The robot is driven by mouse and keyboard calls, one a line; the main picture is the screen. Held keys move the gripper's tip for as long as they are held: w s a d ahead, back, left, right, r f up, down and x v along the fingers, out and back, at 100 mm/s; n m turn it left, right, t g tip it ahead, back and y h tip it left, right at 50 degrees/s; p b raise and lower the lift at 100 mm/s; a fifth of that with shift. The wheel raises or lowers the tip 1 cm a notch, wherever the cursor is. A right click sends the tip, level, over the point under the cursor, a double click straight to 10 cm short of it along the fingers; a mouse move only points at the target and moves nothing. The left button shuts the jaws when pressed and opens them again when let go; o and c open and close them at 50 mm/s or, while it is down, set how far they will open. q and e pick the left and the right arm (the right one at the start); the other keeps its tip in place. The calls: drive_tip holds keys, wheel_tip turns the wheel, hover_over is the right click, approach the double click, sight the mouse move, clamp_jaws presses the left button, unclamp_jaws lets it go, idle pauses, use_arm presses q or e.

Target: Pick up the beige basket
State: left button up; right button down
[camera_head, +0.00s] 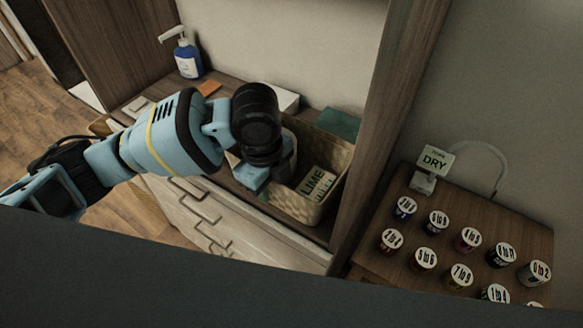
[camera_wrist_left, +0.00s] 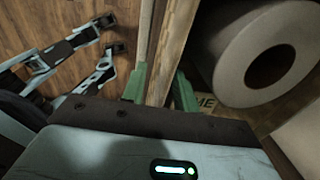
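The beige basket (camera_head: 325,208) stands on the wooden cabinet top, its near-left part hidden behind my left gripper and wrist. It holds a box or packet marked LIME (camera_head: 316,183) and a white paper roll (camera_wrist_left: 232,62). My left gripper (camera_head: 252,177) reaches down at the basket's near-left edge. In the left wrist view its green fingertips (camera_wrist_left: 158,88) stand on either side of the basket's wall (camera_wrist_left: 171,45). I cannot tell whether they press on the wall. My right gripper is not in view.
A blue soap bottle (camera_head: 187,57) and an orange item (camera_head: 208,88) are at the back left. A dark green box (camera_head: 338,124) is behind the basket. A wooden upright (camera_head: 385,120) stands to its right. Beyond is a table with several labelled jars (camera_head: 424,259) and a DRY sign (camera_head: 435,160).

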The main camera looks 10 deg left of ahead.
use_arm(q)
drive_tip(key=shift+w+d+f, duration=0.1)
drive_tip(key=shift+f, duration=0.9)
clamp_jaws()
drive_tip(key=shift+r, duration=0.15)
